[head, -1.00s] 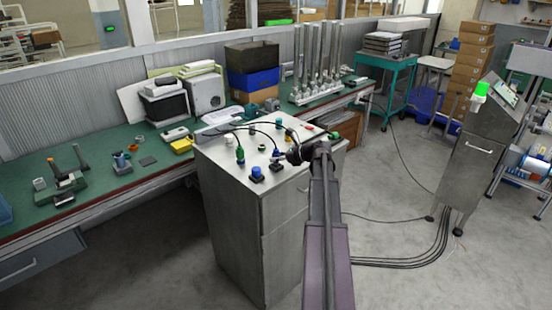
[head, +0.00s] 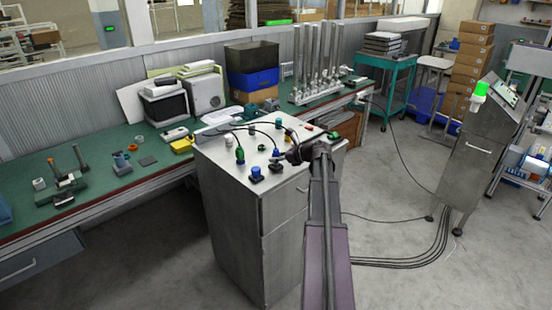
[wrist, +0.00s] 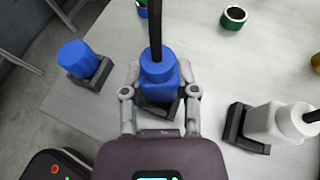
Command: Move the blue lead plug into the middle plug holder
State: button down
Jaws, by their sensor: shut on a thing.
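The blue lead plug (wrist: 160,72) is between the fingers of my gripper (wrist: 160,100) in the wrist view, with its black lead rising from its top. My gripper is shut on it. A black plug holder (wrist: 158,108) shows directly below the plug, between a holder on the left and one on the right. I cannot tell if the plug is seated in it or just above it. In the head view, the plug (head: 276,153) shows just left of my gripper (head: 292,155), over the cabinet top.
In the wrist view, a blue capped piece (wrist: 76,55) stands in the left black holder and a white plug (wrist: 280,122) in the right one. A green ring (wrist: 233,17) lies farther back.

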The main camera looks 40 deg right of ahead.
jog(key=shift+f+b, duration=0.65)
dwell(0.4)
jog(key=c, duration=0.7)
grip_release()
jog(key=shift+o, duration=0.2)
jog(key=shift+r, duration=0.1)
jog(key=p+v, duration=0.4)
jog(key=v, duration=0.7)
dwell(1.1)
